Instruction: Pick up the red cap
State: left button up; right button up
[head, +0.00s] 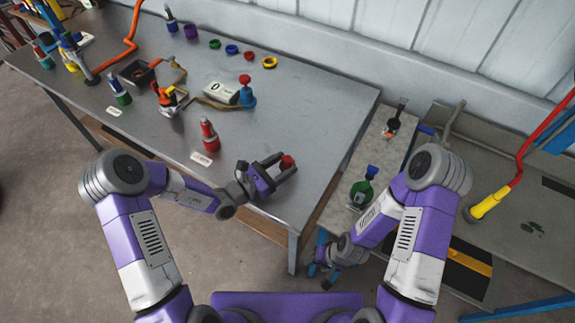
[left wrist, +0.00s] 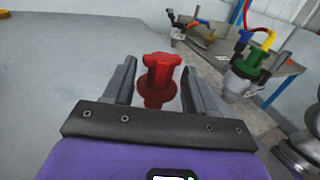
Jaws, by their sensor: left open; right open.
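The red cap (head: 287,160) is near the right front corner of the metal table. It shows in the left wrist view (left wrist: 160,78) as a red knob with a wider flange below. My left gripper (head: 280,171) is open, with one finger on each side of the cap. In the left wrist view, gaps show between the cap and both fingers (left wrist: 156,88); the cap's base is partly hidden by the gripper body. My right gripper (head: 325,275) hangs low beside the table's right end, away from the cap; it is open and looks empty.
The metal table (head: 310,110) holds a red bottle (head: 209,135), a blue piece with a red top (head: 247,92), a white display box (head: 222,93) and several coloured rings. The table's right part is mostly clear.

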pick_arm(q)
jog(key=shift+x, duration=1.1)
grip_shut()
jog(key=shift+r, duration=0.1)
